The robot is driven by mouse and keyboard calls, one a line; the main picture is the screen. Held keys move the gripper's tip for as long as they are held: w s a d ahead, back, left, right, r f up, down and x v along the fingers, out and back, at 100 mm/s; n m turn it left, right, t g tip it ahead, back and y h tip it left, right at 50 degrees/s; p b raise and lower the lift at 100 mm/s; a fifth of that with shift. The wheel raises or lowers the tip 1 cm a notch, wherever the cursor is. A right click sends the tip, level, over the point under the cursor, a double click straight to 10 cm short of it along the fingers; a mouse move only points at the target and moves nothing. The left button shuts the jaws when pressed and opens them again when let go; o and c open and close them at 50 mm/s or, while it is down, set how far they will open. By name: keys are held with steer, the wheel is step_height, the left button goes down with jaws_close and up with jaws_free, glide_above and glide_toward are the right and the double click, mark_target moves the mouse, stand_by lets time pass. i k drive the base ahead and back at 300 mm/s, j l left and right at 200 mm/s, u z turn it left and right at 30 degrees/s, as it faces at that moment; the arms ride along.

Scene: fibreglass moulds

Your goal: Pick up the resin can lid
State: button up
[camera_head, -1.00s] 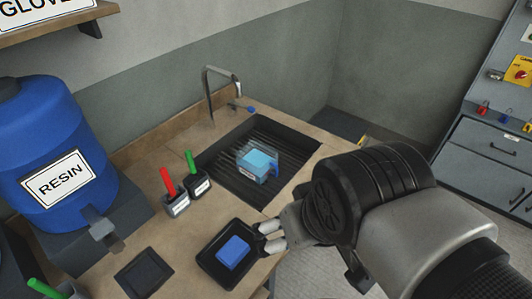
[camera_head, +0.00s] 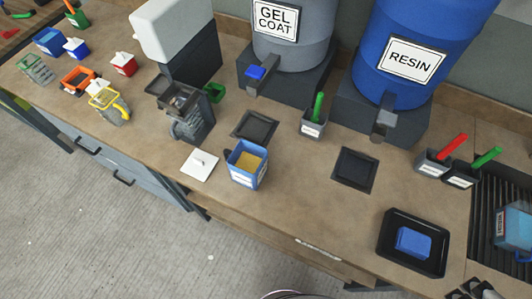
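A white square lid (camera_head: 199,165) with a small raised handle lies flat on the counter near its front edge. Just right of it, and apart from it, stands an open blue can (camera_head: 246,164) with yellowish contents. Only the tips of my gripper (camera_head: 474,289) show at the bottom right edge, near the black tray. They are far to the right of the lid. The rest of my gripper is out of frame, and its opening cannot be judged.
A black tray (camera_head: 385,250) holding a blue block (camera_head: 413,242) sits at the right. A grey device (camera_head: 190,120) stands behind the lid. The gel coat drum (camera_head: 290,45) and resin drum (camera_head: 415,60) stand at the back. The counter's front middle is mostly clear.

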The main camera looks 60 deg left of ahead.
mark_target(200, 165)
steer(key=k+j+u, duration=0.1)
steer(key=u, duration=0.25)
steer(key=k+j+u, duration=0.1)
steer(key=u, duration=0.2)
steer(key=j+u, duration=0.1)
steer(key=u, duration=1.4)
steer(key=k+j, duration=0.05)
